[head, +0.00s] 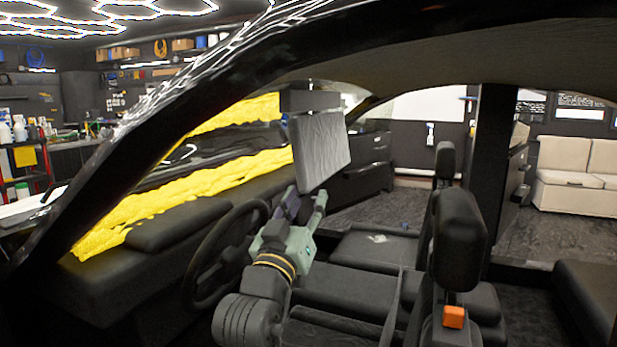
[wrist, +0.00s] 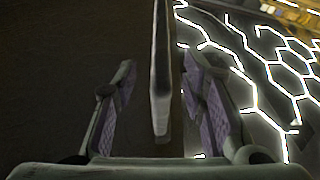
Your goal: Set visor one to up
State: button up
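The visor (head: 320,150) is a grey, flat, textured panel. It hangs down at a tilt below the windshield's top edge in the head view. My gripper (head: 306,197) is just under the visor's lower edge, pointing up. In the wrist view the visor (wrist: 162,70) appears edge-on between the two fingers of my gripper (wrist: 160,88). The fingers are open, with a gap on each side of the panel. I cannot tell from the label which visor is number one. A smaller dark panel (head: 309,101) shows behind the visor's top.
The steering wheel (head: 227,255) stands left of my arm, close to it. The dashboard (head: 180,225) runs behind it. A headrest (head: 460,238) and seat with an orange buckle (head: 453,317) are on the right. The dark roof frame (head: 180,85) arches overhead. Yellow film shows along the windshield.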

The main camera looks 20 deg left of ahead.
aim_at(315, 182)
jog(key=p+x, duration=0.1)
jog(key=x, duration=0.5)
jog(key=shift+w+r+p, duration=0.1)
jog(key=shift+w+p, duration=0.15)
jog(key=shift+p, duration=0.05)
jog(key=shift+a, duration=0.1)
grip_shut()
dwell(0.4)
